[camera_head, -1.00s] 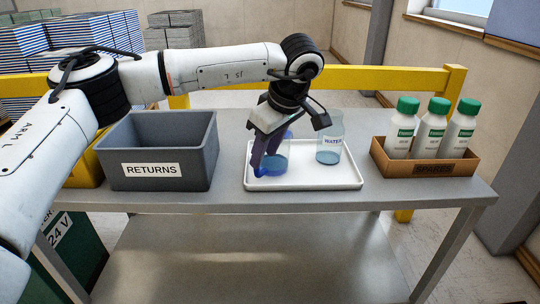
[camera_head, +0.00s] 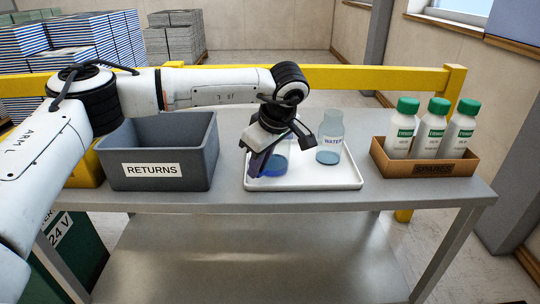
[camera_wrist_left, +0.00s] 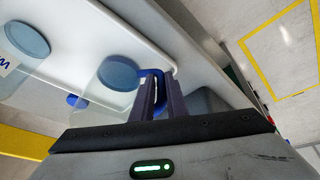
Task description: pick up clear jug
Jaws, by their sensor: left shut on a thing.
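The clear jug (camera_head: 279,163) holds blue liquid and stands on the left part of a white tray (camera_head: 326,183). In the wrist view the jug (camera_wrist_left: 119,74) shows beside my fingers, with a blue handle (camera_wrist_left: 158,80) between them. My left gripper (camera_head: 257,163) comes from above at a tilt and is shut on the jug's handle; it also shows in the wrist view (camera_wrist_left: 155,100). The gripper hides the jug's upper part in the head view. I cannot tell any gap between jug and tray. My right gripper is not in view.
A clear bottle labelled WATER (camera_head: 330,142) stands close on the jug's right. A grey RETURNS bin (camera_head: 189,178) is on the left of the table (camera_head: 380,199). A brown box (camera_head: 416,168) with three green-capped white bottles is on the right. A yellow rail (camera_head: 390,80) runs behind.

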